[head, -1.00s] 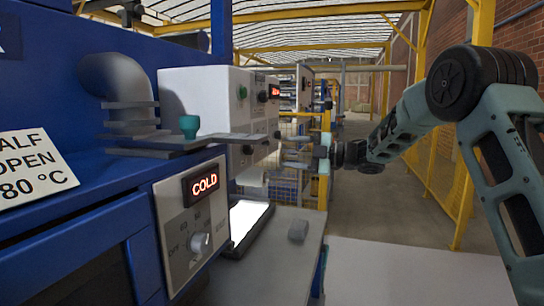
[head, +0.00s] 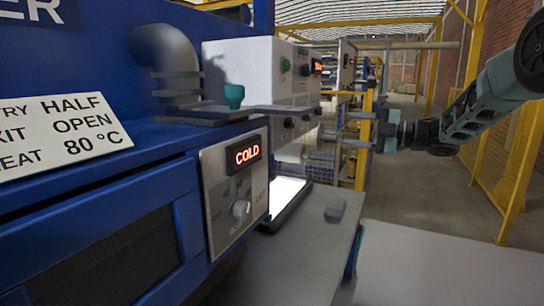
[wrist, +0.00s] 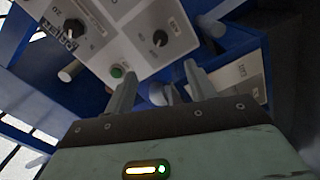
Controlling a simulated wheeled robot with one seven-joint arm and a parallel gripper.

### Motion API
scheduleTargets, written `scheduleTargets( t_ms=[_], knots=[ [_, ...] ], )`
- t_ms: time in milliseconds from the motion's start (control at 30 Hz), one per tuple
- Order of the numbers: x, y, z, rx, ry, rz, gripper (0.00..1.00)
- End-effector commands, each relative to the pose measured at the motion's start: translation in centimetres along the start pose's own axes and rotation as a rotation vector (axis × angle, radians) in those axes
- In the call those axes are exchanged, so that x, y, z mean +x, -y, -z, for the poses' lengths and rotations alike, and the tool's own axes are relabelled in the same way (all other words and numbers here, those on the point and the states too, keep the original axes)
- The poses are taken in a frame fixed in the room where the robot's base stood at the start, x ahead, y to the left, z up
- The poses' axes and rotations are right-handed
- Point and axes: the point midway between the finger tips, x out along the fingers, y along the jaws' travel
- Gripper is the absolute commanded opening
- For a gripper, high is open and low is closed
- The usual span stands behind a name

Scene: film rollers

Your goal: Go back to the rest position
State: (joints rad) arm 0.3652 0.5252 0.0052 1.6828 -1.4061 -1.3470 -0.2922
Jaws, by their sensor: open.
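My gripper (head: 350,129) is in the right half of the head view, held in the air with its fingers pointing left, beside the machine's control boxes. In the wrist view its two fingers (wrist: 160,78) are spread apart with nothing gripped between them. My pale green arm reaches in from the right edge of the head view. The wrist view shows a grey panel with black knobs (wrist: 72,28) and a green button (wrist: 117,71) beyond the fingers.
The blue machine (head: 70,190) fills the left. Its panel (head: 230,195) has a red "COLD" display (head: 247,152) and a knob (head: 240,209). A lit white pad (head: 286,196) and small grey block (head: 335,208) lie on a grey bench. Yellow fencing (head: 520,160) stands right; the aisle floor (head: 440,190) is clear.

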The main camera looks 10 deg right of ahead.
Motion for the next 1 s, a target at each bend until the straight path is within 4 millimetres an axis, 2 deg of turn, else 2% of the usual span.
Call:
scheduleTargets(
  t_ms=[133,267,367,467,500,567,600,733,900,1000],
  knots=[
    [3.2,-0.6,1.6,0.067,0.077,-0.032,0.55],
    [7.3,-0.1,4.1,0.221,0.233,-0.062,0.55],
    [9.6,2.1,6.7,0.376,0.372,-0.052,0.55],
    [10.5,5.5,9.8,0.537,0.515,-0.006,0.55],
    [10.5,7.2,11.3,0.601,0.574,0.022,0.55],
    [10.2,10.0,13.8,0.695,0.663,0.074,0.55],
    [9.7,11.9,15.5,0.755,0.723,0.115,0.55],
    [6.8,17.9,21.0,0.912,0.904,0.255,0.55],
    [1.2,24.4,28.2,1.055,1.125,0.453,0.55],
    [-2.5,27.4,32.0,1.11,1.245,0.567,0.55]
  ],
)
